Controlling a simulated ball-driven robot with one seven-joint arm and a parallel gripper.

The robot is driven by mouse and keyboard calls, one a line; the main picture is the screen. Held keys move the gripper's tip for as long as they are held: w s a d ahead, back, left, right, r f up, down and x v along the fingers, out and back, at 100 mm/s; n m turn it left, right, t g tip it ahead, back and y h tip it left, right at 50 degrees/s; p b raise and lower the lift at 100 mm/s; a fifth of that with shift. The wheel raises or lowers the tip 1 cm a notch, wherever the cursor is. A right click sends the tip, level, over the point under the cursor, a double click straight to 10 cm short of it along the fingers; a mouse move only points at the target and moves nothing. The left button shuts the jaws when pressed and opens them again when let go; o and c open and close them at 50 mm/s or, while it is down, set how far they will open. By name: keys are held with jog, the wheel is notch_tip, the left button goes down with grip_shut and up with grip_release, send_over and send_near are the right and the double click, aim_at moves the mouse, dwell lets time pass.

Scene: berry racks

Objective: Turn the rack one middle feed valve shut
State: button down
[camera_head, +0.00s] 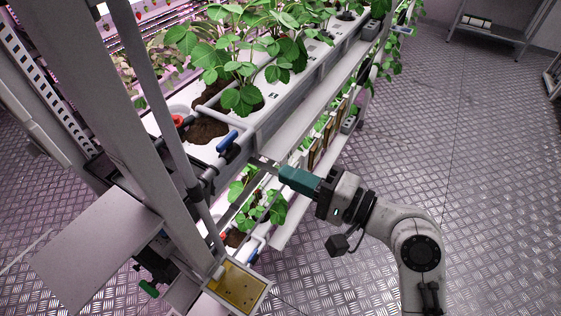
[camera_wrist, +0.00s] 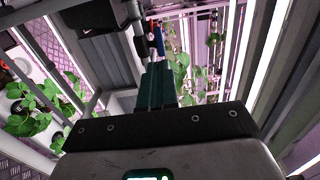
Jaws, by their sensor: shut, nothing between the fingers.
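Two blue-handled valves show on the near end of the plant rack in the head view. The upper blue valve handle (camera_head: 227,141) sits at the end of the white planting trough, and the lower blue valve handle (camera_head: 252,256) sits at the tier below. I cannot tell which tier counts as the middle one. My gripper (camera_head: 282,172) has teal fingers, shut and empty, right of and below the upper handle and apart from it. In the wrist view, a blue handle (camera_wrist: 160,44) shows just beyond my fingertips (camera_wrist: 157,66); contact is hard to judge there.
A red fitting (camera_head: 177,121) is left of the upper handle. Grey rack posts (camera_head: 187,160) and pipes stand close on the left. Strawberry plants (camera_head: 240,70) fill the troughs. A yellow plate in a tray (camera_head: 238,287) is at the bottom. The metal floor (camera_head: 455,150) is clear on the right.

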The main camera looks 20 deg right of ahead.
aim_at(224, 146)
jog(key=x, duration=1.2)
jog(key=shift+w+a+f, duration=0.1)
jog(key=shift+w+a, duration=0.05)
jog(key=shift+a+m+t+h+p, duration=0.1)
jog(key=shift+m+t+h+p, duration=0.2)
jog(key=shift+h, duration=0.1)
